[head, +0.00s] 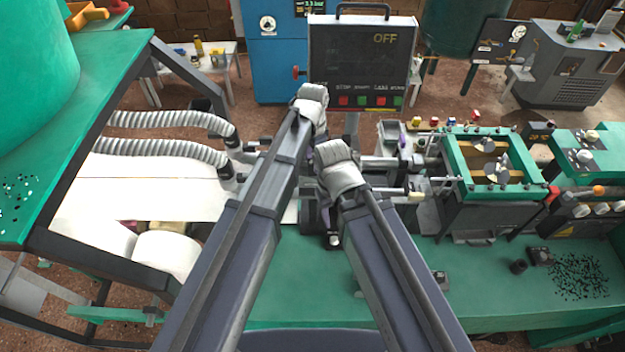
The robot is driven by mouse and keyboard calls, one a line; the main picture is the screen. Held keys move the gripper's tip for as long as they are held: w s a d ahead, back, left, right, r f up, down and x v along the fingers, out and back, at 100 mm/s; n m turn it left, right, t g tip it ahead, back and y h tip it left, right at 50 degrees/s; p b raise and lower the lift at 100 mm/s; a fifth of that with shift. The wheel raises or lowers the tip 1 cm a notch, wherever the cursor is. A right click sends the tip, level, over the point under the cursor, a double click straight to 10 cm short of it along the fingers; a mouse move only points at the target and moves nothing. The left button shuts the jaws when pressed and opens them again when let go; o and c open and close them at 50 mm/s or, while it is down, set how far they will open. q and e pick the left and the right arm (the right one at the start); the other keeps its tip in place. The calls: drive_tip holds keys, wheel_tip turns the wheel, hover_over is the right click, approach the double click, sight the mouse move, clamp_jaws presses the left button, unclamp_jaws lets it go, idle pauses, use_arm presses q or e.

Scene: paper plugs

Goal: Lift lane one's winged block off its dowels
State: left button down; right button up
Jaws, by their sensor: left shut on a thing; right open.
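My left gripper (308,160), the higher one, is at the machine's middle, below the dark control panel. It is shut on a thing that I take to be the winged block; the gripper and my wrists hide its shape. I cannot tell whether it still sits on the dowels, which I cannot make out. My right gripper (333,239) is open, lower in the picture, over the near edge of the machine by the green bench. It is small and partly hidden by my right wrist.
The control panel (362,57) reads OFF and stands just behind my wrists. Two ribbed hoses (160,120) and a white sheet (150,180) lie to the left. A green-framed press (490,165) stands to the right. The green bench (470,290) has free room in front.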

use_arm(q)
drive_tip(key=shift+r, duration=0.4)
drive_tip(key=shift+r+p, duration=1.45)
drive_tip(key=shift+p, duration=0.25)
